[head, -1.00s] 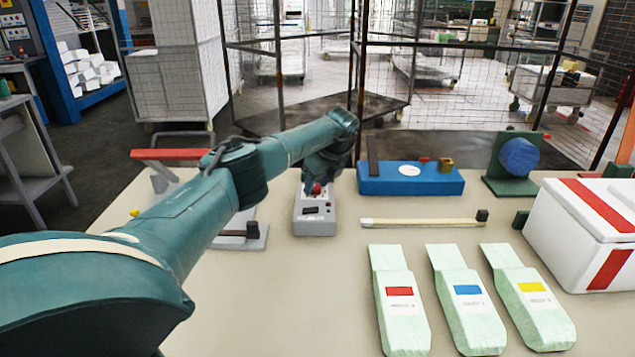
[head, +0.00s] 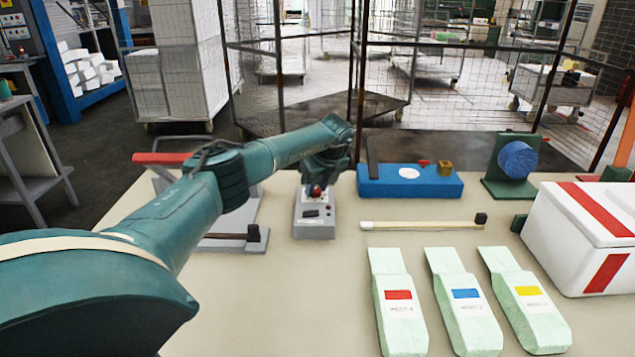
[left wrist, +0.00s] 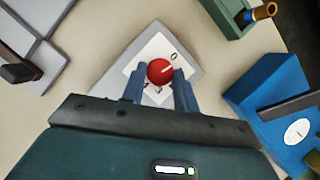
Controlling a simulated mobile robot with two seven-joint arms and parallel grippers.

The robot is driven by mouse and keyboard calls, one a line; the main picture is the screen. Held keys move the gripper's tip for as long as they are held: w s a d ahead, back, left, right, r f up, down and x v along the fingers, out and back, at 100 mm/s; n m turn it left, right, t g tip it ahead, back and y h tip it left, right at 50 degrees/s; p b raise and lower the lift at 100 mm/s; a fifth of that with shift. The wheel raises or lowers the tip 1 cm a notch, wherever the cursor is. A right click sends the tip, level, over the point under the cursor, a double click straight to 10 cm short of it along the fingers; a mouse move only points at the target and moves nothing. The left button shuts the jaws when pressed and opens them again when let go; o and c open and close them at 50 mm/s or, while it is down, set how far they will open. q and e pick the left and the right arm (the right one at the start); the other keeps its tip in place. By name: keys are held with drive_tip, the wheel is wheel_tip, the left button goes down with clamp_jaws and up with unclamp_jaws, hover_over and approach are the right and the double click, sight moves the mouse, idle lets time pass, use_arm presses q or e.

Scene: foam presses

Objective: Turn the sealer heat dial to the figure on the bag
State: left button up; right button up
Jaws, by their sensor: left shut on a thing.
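A small grey box (head: 314,222) with a white top panel stands on the table and carries a red dial (left wrist: 159,70). My left gripper (head: 317,186) is over the box, pointing down, with its two blue fingers shut on the dial's sides in the left wrist view. A white pointer line on the dial slants to the upper right, near a "0" on the panel; other marks are partly hidden by the fingers. Three pale green bags lie at the front, with red (head: 399,308), blue (head: 467,305) and yellow (head: 535,302) labels; their print is too small to read. My right gripper is out of view.
A blue device (head: 410,182) with a white disc stands right of the box. A grey press (head: 240,240) with a red handle stands left. A stick (head: 420,225) lies behind the bags. A white crate (head: 590,235) with red stripes stands at the right.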

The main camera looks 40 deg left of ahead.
use_arm(q)
drive_tip(key=m, duration=0.1)
drive_tip(key=m+t, duration=0.1)
drive_tip(key=m, duration=0.1)
drive_tip(key=shift+s+a+m+p, duration=0.15)
drive_tip(key=shift+m+p, duration=0.15)
drive_tip(key=shift+p, duration=0.1)
drive_tip(key=m+t+h, duration=0.1)
drive_tip(key=m, duration=0.3)
drive_tip(key=shift+s+a+m+t+h, duration=0.15)
drive_tip(key=shift+m+t+h, duration=0.15)
drive_tip(key=shift+t+h, duration=0.1)
drive_tip(key=m+h+b, duration=0.1)
drive_tip(key=m, duration=0.2)
drive_tip(key=shift+a, duration=0.15)
drive_tip(key=shift+a+m+t+h+b, duration=0.15)
drive_tip(key=shift+m+h, duration=0.3)
drive_tip(key=shift+m, duration=0.55)
drive_tip(key=shift+d+m+t+h+b, duration=0.15)
drive_tip(key=shift+m+h, duration=0.3)
drive_tip(key=shift+m, duration=0.55)
drive_tip(key=shift+a, duration=0.1)
drive_tip(key=o, duration=1)
drive_tip(key=shift+r, duration=0.1)
drive_tip(key=b+v, duration=0.1)
drive_tip(key=v, duration=1.2)
